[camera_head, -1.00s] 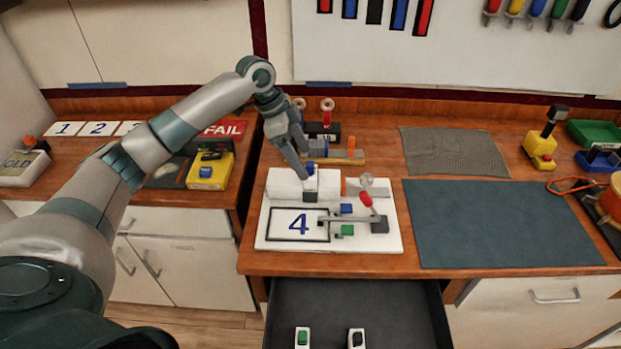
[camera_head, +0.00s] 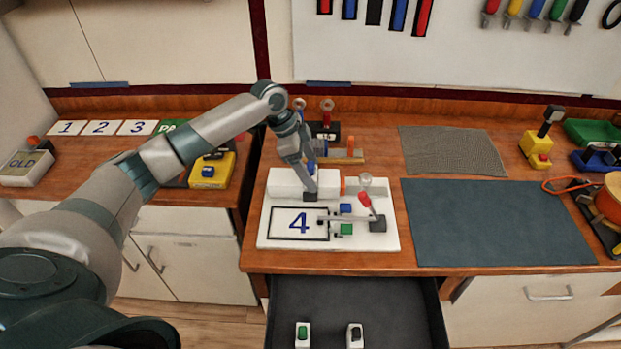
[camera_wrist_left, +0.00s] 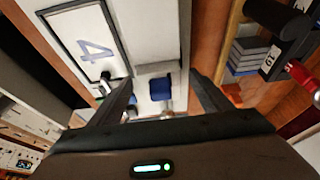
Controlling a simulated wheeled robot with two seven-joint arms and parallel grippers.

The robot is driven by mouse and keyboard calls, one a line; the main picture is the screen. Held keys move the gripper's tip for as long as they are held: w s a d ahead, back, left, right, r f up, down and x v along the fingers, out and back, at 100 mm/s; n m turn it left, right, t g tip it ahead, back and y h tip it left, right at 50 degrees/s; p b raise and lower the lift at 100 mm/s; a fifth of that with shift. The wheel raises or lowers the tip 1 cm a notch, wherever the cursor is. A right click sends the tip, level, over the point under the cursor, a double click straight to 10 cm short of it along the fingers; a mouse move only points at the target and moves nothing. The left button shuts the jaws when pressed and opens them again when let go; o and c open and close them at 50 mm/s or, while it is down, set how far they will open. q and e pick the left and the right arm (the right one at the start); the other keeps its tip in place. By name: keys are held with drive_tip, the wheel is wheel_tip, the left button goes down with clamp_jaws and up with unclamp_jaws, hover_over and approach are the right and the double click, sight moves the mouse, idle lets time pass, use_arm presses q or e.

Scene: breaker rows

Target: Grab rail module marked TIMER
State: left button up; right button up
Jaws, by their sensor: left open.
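No TIMER marking is readable in either view. Two small white modules lie in the open dark drawer (camera_head: 350,290): one with a green top (camera_head: 303,335) and one with a black top (camera_head: 355,336). My left gripper (camera_head: 310,186) hangs above the white board (camera_head: 275,243) near its back block, well behind the drawer modules. In the left wrist view its fingers (camera_wrist_left: 162,102) are open, with a blue block (camera_wrist_left: 160,88) seen between them and nothing visibly held. My right gripper is out of view.
The board bears a card marked 4 (camera_head: 298,223), a red-knobbed lever (camera_head: 365,200) and small blue and green blocks. A dark mat (camera_head: 495,222) lies clear to the right. A yellow box (camera_head: 210,172) stands on the left counter.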

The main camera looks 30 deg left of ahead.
use_arm(q)
drive_tip(key=c, duration=1.2)
wheel_tip(320, 180, up, 9)
drive_tip(key=b, duration=0.3)
drive_tip(key=shift+r, duration=0.55)
